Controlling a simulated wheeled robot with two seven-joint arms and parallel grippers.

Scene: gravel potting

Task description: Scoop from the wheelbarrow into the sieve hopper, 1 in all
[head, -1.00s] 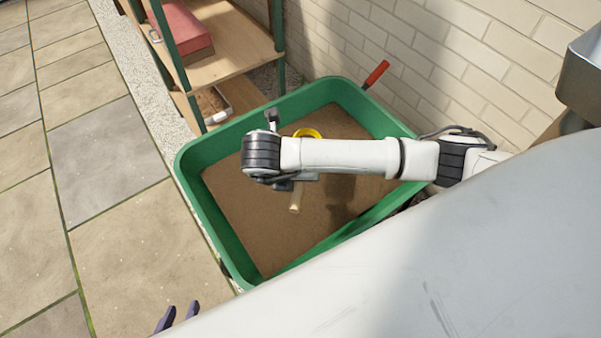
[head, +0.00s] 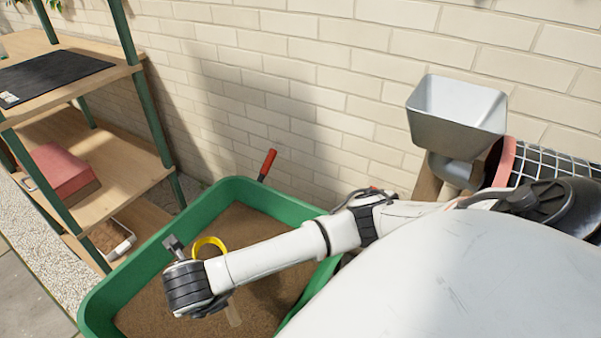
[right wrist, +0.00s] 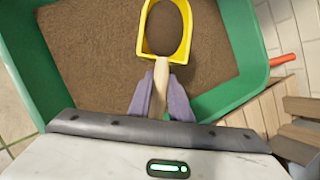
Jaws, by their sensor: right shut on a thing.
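The green wheelbarrow (head: 105,295) holds brown gravel or soil (head: 262,240) and stands below my right arm. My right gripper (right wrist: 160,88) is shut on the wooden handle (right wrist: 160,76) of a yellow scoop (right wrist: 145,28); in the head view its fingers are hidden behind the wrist. The scoop's yellow rim (head: 210,241) shows over the wheelbarrow. Brown fills the inside of the rim, but I cannot tell how deep the scoop sits or how full it is. The grey metal sieve hopper (head: 455,112) stands at the right, by the wall. My left gripper is not in view.
A mesh sieve drum (head: 550,165) with a pink-red ring sits beside the hopper. A red-handled tool (head: 267,165) sticks up at the wheelbarrow's far rim. A wooden shelf (head: 110,85) stands at the left, and a brick wall (head: 300,80) closes the back.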

